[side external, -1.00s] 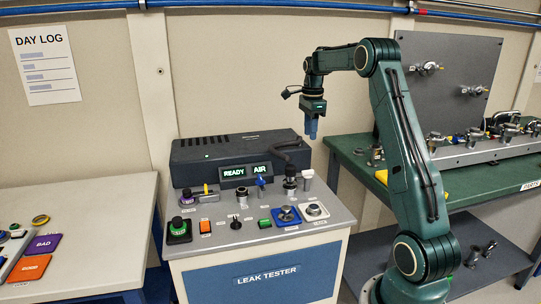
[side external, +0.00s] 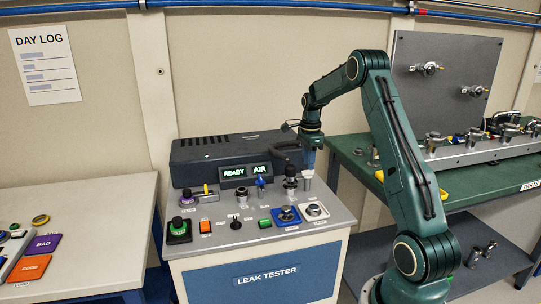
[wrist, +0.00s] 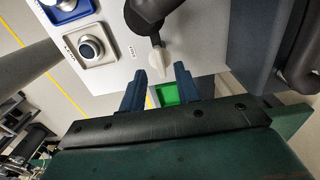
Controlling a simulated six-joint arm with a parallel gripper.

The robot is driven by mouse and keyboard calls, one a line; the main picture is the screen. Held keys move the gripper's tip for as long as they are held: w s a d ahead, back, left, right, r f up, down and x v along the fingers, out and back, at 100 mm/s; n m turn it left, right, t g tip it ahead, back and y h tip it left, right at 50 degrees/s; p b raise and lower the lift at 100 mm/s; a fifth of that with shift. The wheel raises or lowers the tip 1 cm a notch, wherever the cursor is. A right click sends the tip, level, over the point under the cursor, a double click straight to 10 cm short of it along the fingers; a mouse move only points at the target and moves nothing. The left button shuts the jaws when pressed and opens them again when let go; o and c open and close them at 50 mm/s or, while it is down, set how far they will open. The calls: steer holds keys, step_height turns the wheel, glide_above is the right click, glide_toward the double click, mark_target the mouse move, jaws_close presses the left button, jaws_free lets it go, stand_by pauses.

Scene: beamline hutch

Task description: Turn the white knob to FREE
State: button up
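A pale white knob (side external: 307,184) with a narrow grip stands at the right end of the leak tester's top panel (side external: 222,228). In the wrist view the white knob (wrist: 156,58) lies just beyond my fingertips, about midway between them. My gripper (side external: 308,168) points down right above the knob, and its blue fingers partly hide it in the side view. In the wrist view my gripper (wrist: 158,82) is open and empty, with a finger on either side of the gap.
A silver knob on a white plate (side external: 315,210) and a blue knob (side external: 287,214) sit in front. A black fitting with a hose (side external: 290,181) stands close to the left. A green bench (side external: 470,185) stands at right.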

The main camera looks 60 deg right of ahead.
mark_target(305, 175)
steer(key=shift+f, duration=1.5)
steer(key=shift+c, duration=0.4)
jaws_close()
